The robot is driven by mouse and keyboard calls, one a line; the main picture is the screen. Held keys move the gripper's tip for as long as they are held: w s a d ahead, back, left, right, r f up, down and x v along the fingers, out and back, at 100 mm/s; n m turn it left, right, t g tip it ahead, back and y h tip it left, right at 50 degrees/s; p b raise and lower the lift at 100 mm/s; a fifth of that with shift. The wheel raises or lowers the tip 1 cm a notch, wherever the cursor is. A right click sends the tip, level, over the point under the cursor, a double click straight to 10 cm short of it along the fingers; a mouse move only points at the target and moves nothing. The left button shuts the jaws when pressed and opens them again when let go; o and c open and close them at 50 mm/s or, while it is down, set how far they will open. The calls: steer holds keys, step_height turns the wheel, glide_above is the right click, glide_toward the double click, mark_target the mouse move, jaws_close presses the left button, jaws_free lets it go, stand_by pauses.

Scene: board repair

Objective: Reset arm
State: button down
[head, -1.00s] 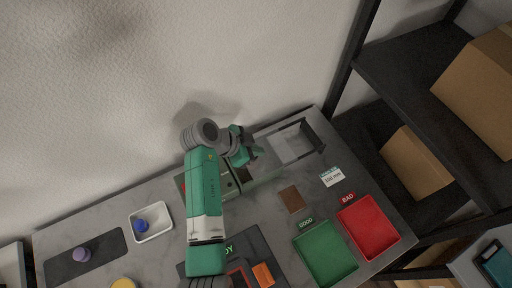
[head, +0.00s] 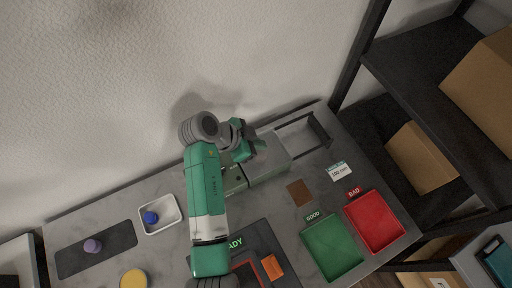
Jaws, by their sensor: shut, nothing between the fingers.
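My green and grey arm reaches up from the bottom of the head view and bends right at its elbow. My gripper (head: 258,150) is small here, shut and empty, above or beside a grey-green boxy unit (head: 268,170). I cannot tell whether it touches the unit. The arm hides the unit's left part. A pale open frame or drawer (head: 298,140) with a dark end extends from the unit's right side.
A green tray (head: 333,247) labelled GOOD and a red tray (head: 375,221) labelled BAD stand at right. A brown square (head: 299,193) lies near them. At left are a white dish (head: 168,222) with a blue knob-like piece and a dark mat (head: 72,260). Black shelving (head: 385,70) rises at right.

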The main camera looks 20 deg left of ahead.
steer(key=v, duration=0.7)
steer(key=shift+a, duration=0.2)
